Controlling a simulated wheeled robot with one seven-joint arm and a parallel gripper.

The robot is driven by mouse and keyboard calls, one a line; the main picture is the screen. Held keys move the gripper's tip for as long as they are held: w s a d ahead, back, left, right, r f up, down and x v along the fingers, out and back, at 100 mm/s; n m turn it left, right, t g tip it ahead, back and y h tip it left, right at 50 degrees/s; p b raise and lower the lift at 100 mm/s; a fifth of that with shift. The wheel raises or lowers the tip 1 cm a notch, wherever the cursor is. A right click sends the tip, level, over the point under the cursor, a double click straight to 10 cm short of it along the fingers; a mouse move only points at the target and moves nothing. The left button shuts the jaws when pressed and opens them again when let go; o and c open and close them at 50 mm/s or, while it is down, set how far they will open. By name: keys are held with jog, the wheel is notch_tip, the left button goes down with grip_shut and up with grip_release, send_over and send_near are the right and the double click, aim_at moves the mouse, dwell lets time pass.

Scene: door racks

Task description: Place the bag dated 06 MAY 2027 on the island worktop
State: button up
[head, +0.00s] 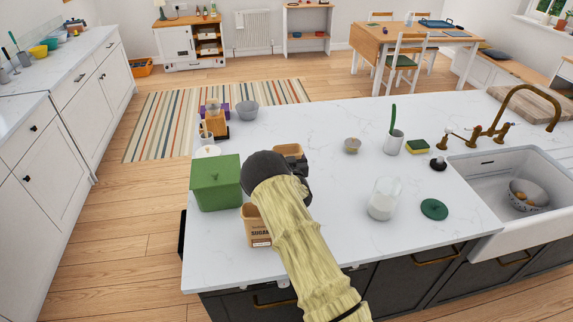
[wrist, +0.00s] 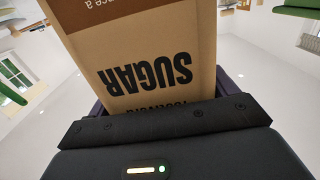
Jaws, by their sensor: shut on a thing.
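My gripper (wrist: 165,118) is shut on a tan paper sugar bag (wrist: 140,50). In the wrist view the bag's SUGAR print is upside down, under a brown band. No date can be read on it. In the head view, my arm and dark wrist hide most of the gripper, and a tan bag top (head: 288,149) shows just behind them, probably the held bag. Another tan bag marked SUGAR (head: 257,228) stands near the front edge of the island worktop (head: 340,245), partly hidden by my arm. Its date is too small to read.
A green box (head: 215,182) stands at the worktop's left, with a grinder (head: 215,121) and grey bowl (head: 247,110) behind. A glass jar (head: 383,198), green lid (head: 434,209) and small bowl (head: 352,146) stand right of my arm. The sink (head: 500,180) is farther right.

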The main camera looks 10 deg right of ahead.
notch_tip(320, 180, down, 4)
jog(key=shift+a+r+p, duration=0.1)
jog(key=shift+r+p, duration=0.1)
jog(key=shift+p, duration=0.6)
jog(key=shift+f, duration=0.25)
jog(key=shift+f, duration=0.15)
jog(key=o, duration=1)
jog(key=shift+o, duration=0.2)
